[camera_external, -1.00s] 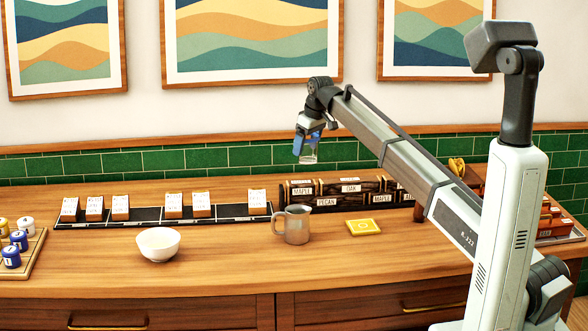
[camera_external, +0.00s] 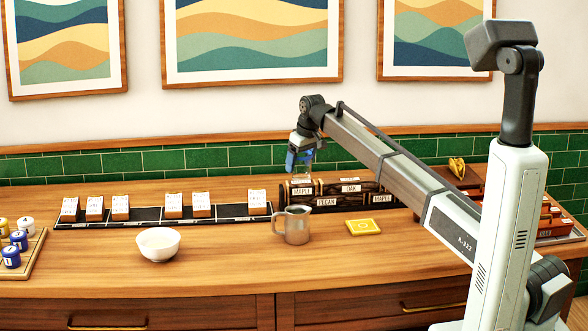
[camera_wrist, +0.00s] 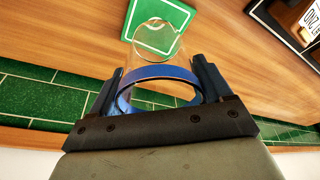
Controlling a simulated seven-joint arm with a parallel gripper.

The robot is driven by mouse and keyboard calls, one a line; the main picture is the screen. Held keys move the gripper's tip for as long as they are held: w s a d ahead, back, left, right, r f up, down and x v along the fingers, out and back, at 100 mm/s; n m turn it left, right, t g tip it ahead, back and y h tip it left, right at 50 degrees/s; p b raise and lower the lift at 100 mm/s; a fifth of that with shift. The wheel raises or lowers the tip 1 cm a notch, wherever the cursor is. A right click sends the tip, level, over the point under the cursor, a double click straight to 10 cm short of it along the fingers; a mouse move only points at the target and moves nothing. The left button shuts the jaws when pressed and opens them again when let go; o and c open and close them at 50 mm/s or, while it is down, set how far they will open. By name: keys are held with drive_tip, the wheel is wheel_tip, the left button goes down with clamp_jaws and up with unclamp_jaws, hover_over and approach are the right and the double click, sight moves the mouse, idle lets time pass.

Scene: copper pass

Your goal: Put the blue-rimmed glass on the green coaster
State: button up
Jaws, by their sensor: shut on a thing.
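My gripper (camera_external: 301,158) is shut on the blue-rimmed glass, held above the counter at the back, by the dark labelled rack. In the wrist view the glass's blue rim (camera_wrist: 160,73) sits between my gripper's two fingers (camera_wrist: 158,82), and its clear body extends away from them. The green coaster (camera_wrist: 184,12) lies flat on the wood, seen past and partly through the glass's far end. The glass appears above the coaster, apart from it. I cannot make out the green coaster in the external view.
A metal mug (camera_external: 298,226) stands in front of the dark rack (camera_external: 350,203). A yellow coaster (camera_external: 363,227) lies to its right. A white bowl (camera_external: 158,244) and a strip of cards (camera_external: 235,211) are to the left. The green-tiled wall (camera_external: 215,158) is close behind.

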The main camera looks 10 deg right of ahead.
sight(300, 171)
drive_tip(key=shift+f, duration=1.75)
drive_tip(key=o, duration=1.1)
drive_tip(key=shift+f, duration=0.1)
drive_tip(key=v, duration=1.2)
